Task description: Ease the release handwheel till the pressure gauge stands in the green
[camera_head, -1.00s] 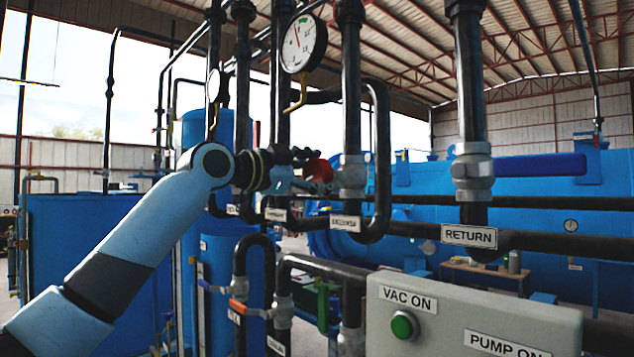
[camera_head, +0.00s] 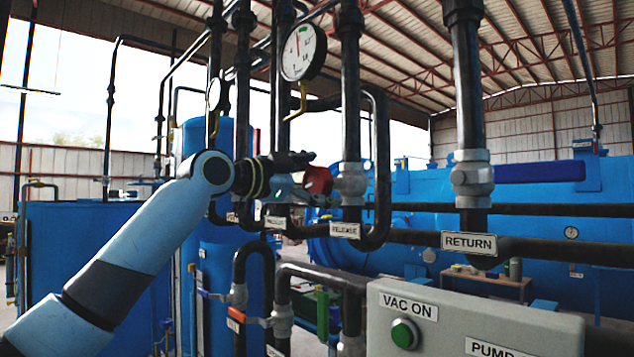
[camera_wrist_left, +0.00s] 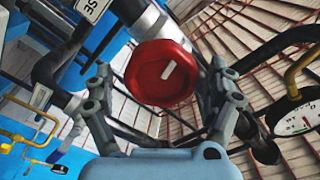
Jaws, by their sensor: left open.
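The red release handwheel (camera_head: 318,181) sits on a vertical black pipe above the RELEASE label (camera_head: 345,230). In the left wrist view the handwheel (camera_wrist_left: 160,73) is a faceted red knob with a white mark. My left gripper (camera_head: 305,178) is open, its fingers on either side of the knob; whether they touch it I cannot tell. The pressure gauge (camera_head: 303,47) has a white face and a red needle pointing roughly upward. Part of it shows in the left wrist view (camera_wrist_left: 297,122), with a small green patch; the needle's exact reading is unclear. My right gripper is not in view.
Black pipes surround the handwheel closely, with a second smaller gauge (camera_head: 214,94) to the left. A grey panel (camera_head: 470,316) with a green VAC ON button stands at front right. Orange and blue valve handles (camera_head: 248,320) lie below.

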